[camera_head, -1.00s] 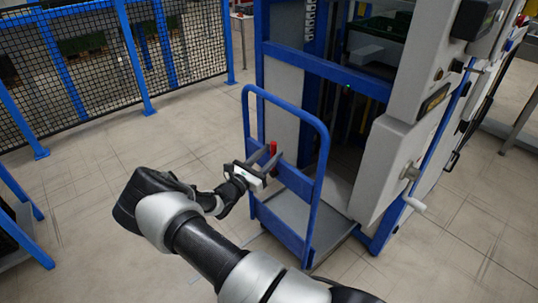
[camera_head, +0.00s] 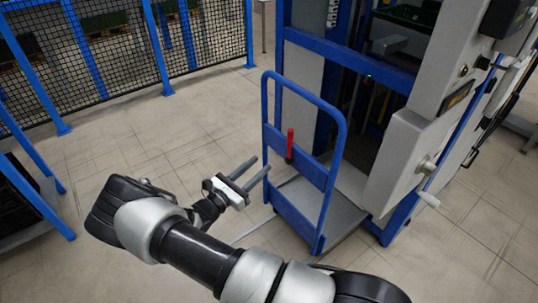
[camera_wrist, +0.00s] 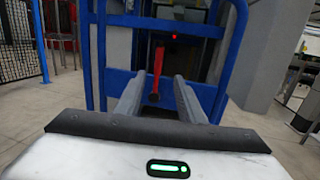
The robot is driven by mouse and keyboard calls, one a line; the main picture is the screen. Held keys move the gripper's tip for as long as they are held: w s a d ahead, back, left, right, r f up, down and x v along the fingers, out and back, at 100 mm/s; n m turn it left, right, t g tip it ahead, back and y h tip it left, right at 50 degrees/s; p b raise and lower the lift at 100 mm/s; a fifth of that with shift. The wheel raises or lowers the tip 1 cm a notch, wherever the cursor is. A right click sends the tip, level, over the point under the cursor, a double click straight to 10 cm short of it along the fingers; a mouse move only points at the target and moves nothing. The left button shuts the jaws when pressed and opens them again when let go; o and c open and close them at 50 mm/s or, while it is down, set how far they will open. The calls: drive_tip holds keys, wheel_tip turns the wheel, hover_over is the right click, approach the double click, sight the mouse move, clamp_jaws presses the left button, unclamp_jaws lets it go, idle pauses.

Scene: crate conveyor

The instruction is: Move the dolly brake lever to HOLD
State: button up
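The red brake lever (camera_head: 290,143) stands about upright on the blue cross panel of the dolly (camera_head: 343,157). In the wrist view the lever (camera_wrist: 158,66) rises from a dark pivot at its lower end, slightly tilted. My gripper (camera_head: 261,164) is open and empty, its two grey fingers pointing at the dolly. It is apart from the lever, to its lower left in the head view. In the wrist view the lever shows between and beyond the fingers. No HOLD marking can be read.
A mesh fence (camera_head: 108,52) with blue posts is at the back left. A blue frame (camera_head: 38,207) stands at the left edge. The floor between is clear.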

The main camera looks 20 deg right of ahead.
drive_tip(key=shift+v, duration=1.3)
